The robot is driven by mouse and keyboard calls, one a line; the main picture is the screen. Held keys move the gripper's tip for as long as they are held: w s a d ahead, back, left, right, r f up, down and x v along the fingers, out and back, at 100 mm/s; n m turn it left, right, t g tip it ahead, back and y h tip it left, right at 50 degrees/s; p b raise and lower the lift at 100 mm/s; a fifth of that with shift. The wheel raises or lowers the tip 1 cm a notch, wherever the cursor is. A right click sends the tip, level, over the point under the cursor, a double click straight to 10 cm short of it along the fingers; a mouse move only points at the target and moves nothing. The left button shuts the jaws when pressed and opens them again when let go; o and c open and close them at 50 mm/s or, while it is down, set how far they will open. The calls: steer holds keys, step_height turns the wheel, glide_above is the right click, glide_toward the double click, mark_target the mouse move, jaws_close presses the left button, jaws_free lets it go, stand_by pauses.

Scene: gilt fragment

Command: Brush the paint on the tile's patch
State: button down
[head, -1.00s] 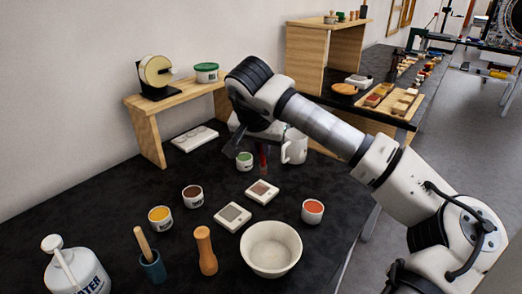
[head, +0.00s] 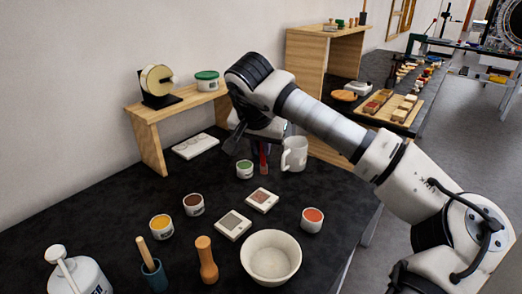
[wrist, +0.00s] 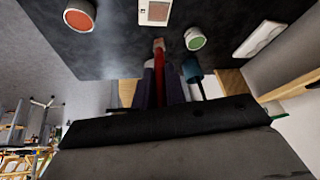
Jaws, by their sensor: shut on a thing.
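My gripper (head: 262,146) is shut on a red-handled brush (head: 263,158), which points down behind the tiles. The brush also shows between the dark fingers in the wrist view (wrist: 161,64), with a pale pinkish tip end. A white tile with a reddish-brown patch (head: 262,200) lies on the black table, nearer the camera than the brush and apart from it. The tile also shows at the top edge of the wrist view (wrist: 156,12). A second white tile with a grey patch (head: 233,224) lies beside it. Whether the bristles carry paint cannot be told.
Paint pots stand around: green (head: 244,169), red (head: 312,219), brown (head: 193,204) and yellow (head: 161,227). A white mug (head: 295,154) stands close right of my gripper. A white bowl (head: 271,257), wooden-handled tools and a water jug (head: 76,278) are in front.

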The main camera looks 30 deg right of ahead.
stand_by(0.5)
step_height(320, 180, down, 7)
steer(key=b, duration=0.5)
steer(key=shift+b, duration=0.4)
steer(key=shift+f+b, duration=0.8)
steer(key=shift+f, duration=0.2)
steer(key=shift+a, duration=0.1)
steer(key=shift+s+b, duration=0.1)
steer(key=shift+b, duration=0.35)
stand_by(3.8)
